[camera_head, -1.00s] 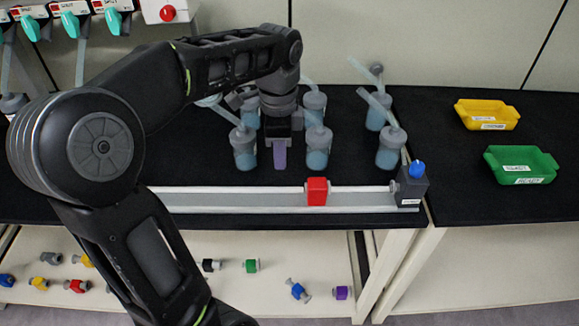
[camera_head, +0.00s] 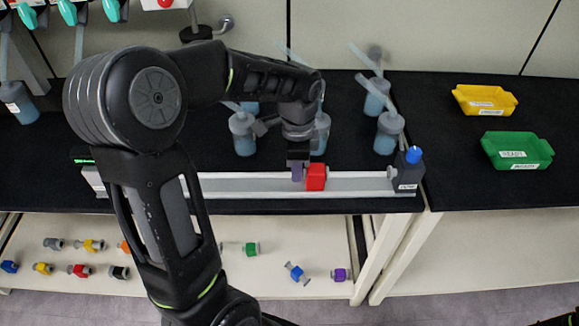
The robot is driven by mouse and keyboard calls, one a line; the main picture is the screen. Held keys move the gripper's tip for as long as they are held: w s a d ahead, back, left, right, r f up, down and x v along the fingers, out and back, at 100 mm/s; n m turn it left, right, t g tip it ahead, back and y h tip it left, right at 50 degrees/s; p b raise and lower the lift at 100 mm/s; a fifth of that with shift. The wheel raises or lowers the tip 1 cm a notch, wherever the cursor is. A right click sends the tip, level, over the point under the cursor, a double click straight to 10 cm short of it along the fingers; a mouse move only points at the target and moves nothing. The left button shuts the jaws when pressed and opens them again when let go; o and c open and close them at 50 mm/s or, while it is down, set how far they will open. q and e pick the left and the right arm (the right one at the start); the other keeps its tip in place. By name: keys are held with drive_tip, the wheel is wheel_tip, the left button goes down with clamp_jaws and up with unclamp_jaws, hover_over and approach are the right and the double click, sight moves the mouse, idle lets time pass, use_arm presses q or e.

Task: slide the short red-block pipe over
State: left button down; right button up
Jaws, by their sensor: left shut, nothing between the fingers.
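A red block (camera_head: 316,177) sits on the light rail (camera_head: 260,187) that runs along the front of the black bench, left of the dark end box. My left gripper (camera_head: 297,173) points down just left of the red block, at the rail. Its fingers are shut with nothing between them. It looks to be against or very near the block's left side; I cannot tell if they touch. A dark end box (camera_head: 407,172) with a blue knob closes the rail's right end. A short pipe stub (camera_head: 391,172) shows on its left side. My right gripper is not in view.
Several blue-filled flasks (camera_head: 389,134) stand behind the rail, some partly hidden by my left arm. A yellow tray (camera_head: 484,103) and a green tray (camera_head: 517,152) stand at the right. Several small coloured fittings (camera_head: 251,249) lie on the shelf below.

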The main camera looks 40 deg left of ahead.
use_arm(q)
drive_tip(key=w+d, duration=0.3)
drive_tip(key=d, duration=0.1)
drive_tip(key=w+d, duration=0.3)
drive_tip(key=d, duration=0.1)
drive_tip(key=w+d, duration=0.3)
drive_tip(key=shift+d+p, duration=0.35)
drive_tip(key=shift+d, duration=0.05)
drive_tip(key=shift+s, duration=0.1)
